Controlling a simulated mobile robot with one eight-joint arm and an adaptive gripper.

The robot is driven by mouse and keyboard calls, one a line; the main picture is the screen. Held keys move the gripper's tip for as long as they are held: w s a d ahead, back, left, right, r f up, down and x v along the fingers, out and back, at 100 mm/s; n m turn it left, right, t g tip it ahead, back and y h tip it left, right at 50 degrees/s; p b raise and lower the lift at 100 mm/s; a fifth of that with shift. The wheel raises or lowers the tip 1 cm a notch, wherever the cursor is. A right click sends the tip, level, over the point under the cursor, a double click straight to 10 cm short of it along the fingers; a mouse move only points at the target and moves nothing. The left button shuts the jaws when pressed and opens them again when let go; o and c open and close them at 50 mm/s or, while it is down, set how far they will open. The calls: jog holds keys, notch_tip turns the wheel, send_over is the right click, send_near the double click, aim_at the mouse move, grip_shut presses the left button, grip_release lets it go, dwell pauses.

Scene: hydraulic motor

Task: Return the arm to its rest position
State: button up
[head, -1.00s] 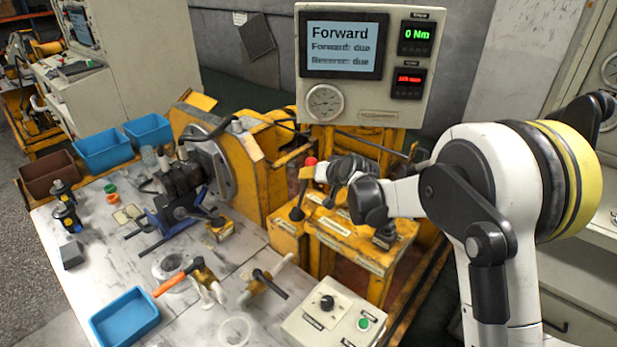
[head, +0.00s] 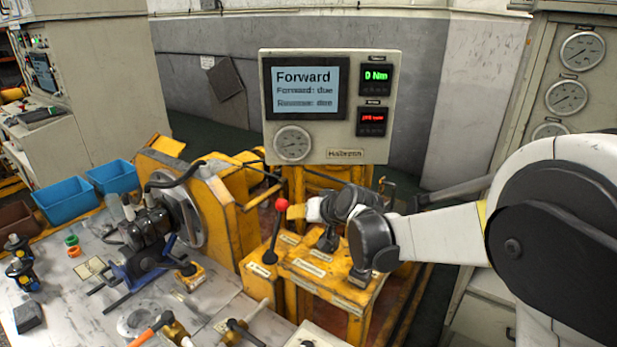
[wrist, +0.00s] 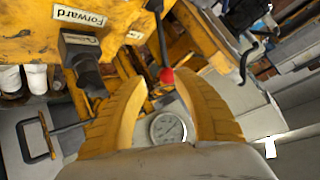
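My arm reaches in from the right in the head view, bent at a dark joint over the yellow lever stand. My gripper (head: 298,212) is above that stand, close to the red-knobbed lever (head: 281,204). In the wrist view my gripper's two yellow fingers (wrist: 170,85) are spread apart with nothing held between them. The red knob (wrist: 166,75) shows in the gap there, beyond the fingers; I cannot tell whether they touch it. A dial gauge (wrist: 167,128) also shows between the fingers. The display panel (head: 331,150) reads "Forward", "0 Nm", "Forward: due" and "Reverse: due".
The yellow lever stand (head: 335,285) with black levers lies under my gripper. The yellow motor rig (head: 222,195) stands to its left. Blue bins (head: 66,199) and tools lie on the bench at left. A gauge cabinet (head: 520,100) stands at the back right.

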jog(key=s+d+r+h, duration=0.2)
jog(key=s+d+r, duration=0.4)
jog(key=s+d, duration=0.4)
jog(key=s+d+f+h, duration=0.1)
jog(key=s+d, duration=0.4)
jog(key=s, duration=0.3)
jog(key=s+d+f+m+g+h, duration=0.1)
jog(key=s+d+h, duration=0.1)
jog(key=s+d, duration=0.3)
jog(key=s+d+f+m+h, duration=0.1)
jog(key=s+d, duration=0.4)
jog(key=s, duration=0.5)
jog(key=shift+s+f+g, duration=0.3)
jog(key=shift+s, duration=0.1)
